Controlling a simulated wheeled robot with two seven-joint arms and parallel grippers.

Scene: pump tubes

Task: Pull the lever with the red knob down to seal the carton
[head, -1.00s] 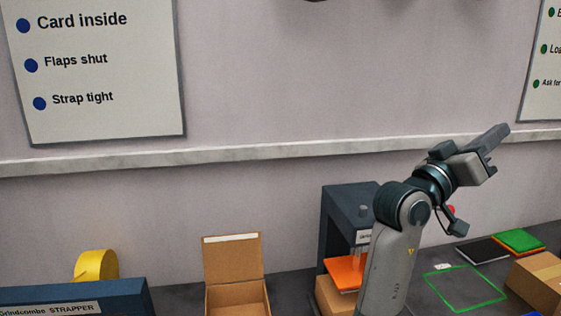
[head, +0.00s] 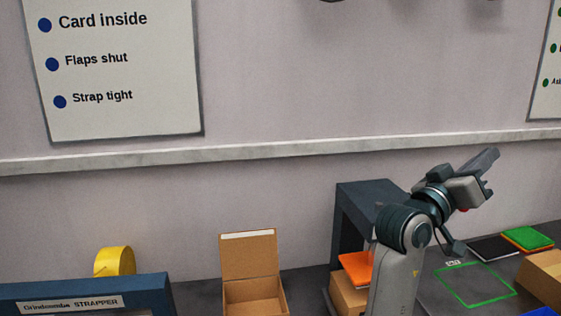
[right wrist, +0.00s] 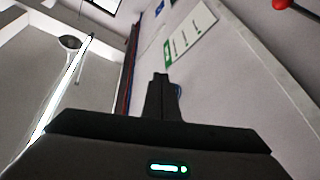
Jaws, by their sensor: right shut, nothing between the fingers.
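The red knob (head: 463,210) shows as a small patch just below my right gripper (head: 488,168) in the head view; the gripper and wrist hide most of it and its lever. In the right wrist view the knob (right wrist: 281,4) is at the top right edge on a dark rod, off to the side of the fingertips. My right gripper is shut and empty, pointing up and right. A brown carton (head: 347,299) sits under the dark blue sealing machine (head: 372,194), with an orange piece (head: 357,269) above it. My arm hides part of both. My left gripper is out of view.
An open brown box (head: 249,257) stands left of the machine. The strapper (head: 140,292) and a yellow roll (head: 113,262) are far left. Right of my arm are a green outline (head: 478,305), black and green pads (head: 526,239) and another carton (head: 544,276).

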